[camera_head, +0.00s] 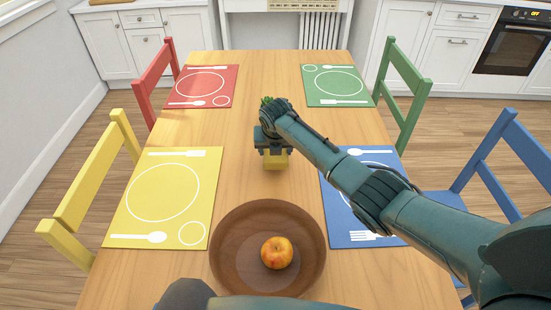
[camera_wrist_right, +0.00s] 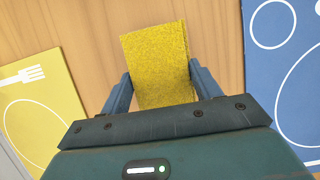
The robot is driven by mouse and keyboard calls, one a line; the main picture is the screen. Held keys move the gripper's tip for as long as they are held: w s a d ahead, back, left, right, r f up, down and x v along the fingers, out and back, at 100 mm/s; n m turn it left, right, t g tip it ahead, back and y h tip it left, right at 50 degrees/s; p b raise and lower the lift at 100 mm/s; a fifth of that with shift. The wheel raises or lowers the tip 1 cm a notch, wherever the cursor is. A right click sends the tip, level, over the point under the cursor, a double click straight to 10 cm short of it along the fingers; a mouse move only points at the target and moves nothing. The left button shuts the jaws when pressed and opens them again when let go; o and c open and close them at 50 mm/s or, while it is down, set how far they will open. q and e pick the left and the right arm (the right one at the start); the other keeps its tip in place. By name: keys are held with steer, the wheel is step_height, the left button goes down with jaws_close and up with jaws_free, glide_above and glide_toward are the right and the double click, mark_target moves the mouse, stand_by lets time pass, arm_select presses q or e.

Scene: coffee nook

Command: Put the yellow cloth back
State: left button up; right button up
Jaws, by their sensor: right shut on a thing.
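The yellow cloth (camera_head: 275,161) looks like a thick, rough-textured block. It is over the middle of the wooden table, between the yellow and blue mats. My right gripper (camera_head: 273,150) points down from above and is shut on it. In the right wrist view the cloth (camera_wrist_right: 157,50) sits between the two fingers of the right gripper (camera_wrist_right: 160,82) and sticks out past their tips. I cannot tell whether it touches the table. The left gripper is not in view.
A brown bowl (camera_head: 226,258) with an apple (camera_head: 277,252) stands near the front. Yellow (camera_head: 143,205), red (camera_head: 213,84), green (camera_head: 320,91) and blue (camera_head: 343,222) mats lie along the sides. Something green (camera_head: 267,100) shows behind my right wrist. The table's far middle is clear.

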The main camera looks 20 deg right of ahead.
mark_target(276, 157)
steer(key=shift+f, duration=1.7)
steer(key=shift+f+b, duration=0.15)
steer(key=shift+b, duration=0.15)
steer(key=o, duration=1)
steer(key=shift+r, duration=0.35)
steer(key=p+v, duration=0.3)
steer(key=v, duration=0.8)
steer(key=shift+s+a+r, duration=0.1)
steer(key=shift+s+r, duration=0.1)
steer(key=shift+r, duration=0.1)
